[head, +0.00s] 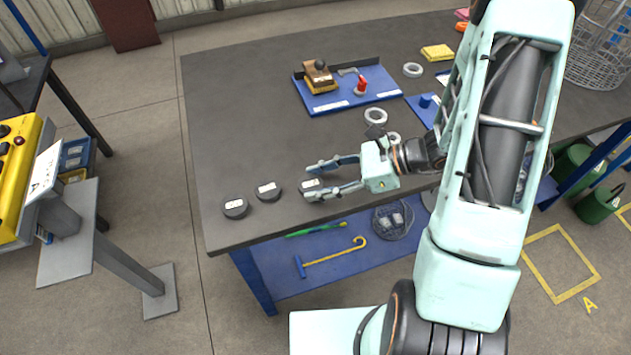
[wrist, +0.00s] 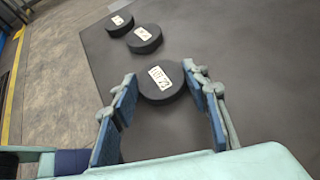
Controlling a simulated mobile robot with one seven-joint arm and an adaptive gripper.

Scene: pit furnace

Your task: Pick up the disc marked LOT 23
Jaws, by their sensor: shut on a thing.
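Three dark round discs with white labels lie in a row near the left front corner of the dark table. The rightmost disc (head: 310,184) is between the fingers of my gripper (head: 313,182), which is shut on it. In the wrist view this disc (wrist: 160,92) sits between the blue finger pads, and its label appears to read LOT and a number; I cannot read the number with certainty. It appears at table level. The middle disc (head: 268,191) and the left disc (head: 235,207) stand apart from my gripper, their labels too small to read.
A blue tray (head: 378,92) with a brown-and-yellow block and a red item lies at the back of the table (head: 235,120). A wire basket (head: 600,45) stands at the far right. The table's left part is clear.

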